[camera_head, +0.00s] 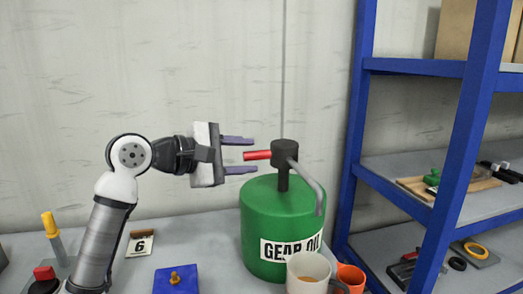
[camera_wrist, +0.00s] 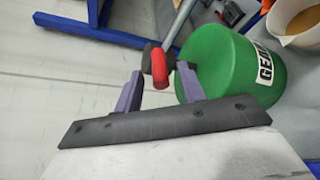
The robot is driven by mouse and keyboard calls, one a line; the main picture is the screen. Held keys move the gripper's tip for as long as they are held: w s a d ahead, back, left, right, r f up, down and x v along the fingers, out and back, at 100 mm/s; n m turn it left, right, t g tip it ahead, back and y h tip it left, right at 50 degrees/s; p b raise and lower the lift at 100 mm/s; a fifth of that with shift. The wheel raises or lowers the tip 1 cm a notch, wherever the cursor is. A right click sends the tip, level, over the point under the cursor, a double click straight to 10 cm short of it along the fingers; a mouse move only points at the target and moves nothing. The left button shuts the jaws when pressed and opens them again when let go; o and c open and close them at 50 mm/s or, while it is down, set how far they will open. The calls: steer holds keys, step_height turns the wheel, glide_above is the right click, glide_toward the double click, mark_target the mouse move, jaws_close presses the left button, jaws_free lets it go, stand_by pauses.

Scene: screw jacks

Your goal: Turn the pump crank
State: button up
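The pump is a dark head (camera_head: 285,150) on a post above a green drum (camera_head: 265,215) labelled GEAR OIL. Its crank has a red handle (camera_head: 257,155) pointing left, and a grey spout curves down to the right. My gripper (camera_head: 238,155) is open, its two purple fingers pointing right, one above and one below the level of the red handle. The handle's tip is just beyond the fingertips. In the wrist view the red handle (camera_wrist: 159,66) shows between and ahead of the fingers, apart from both. The green drum (camera_wrist: 225,65) is behind it.
A white mug (camera_head: 306,272) and an orange cup (camera_head: 350,277) stand before the drum. A blue block (camera_head: 176,280), a number 6 card (camera_head: 140,245) and a yellow-handled tool (camera_head: 50,225) are at left. A blue-framed shelf (camera_head: 460,150) rises at right.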

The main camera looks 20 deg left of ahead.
mark_target(262, 156)
steer(key=shift+p+x, duration=0.4)
steer(key=shift+x, duration=1.95)
jaws_close()
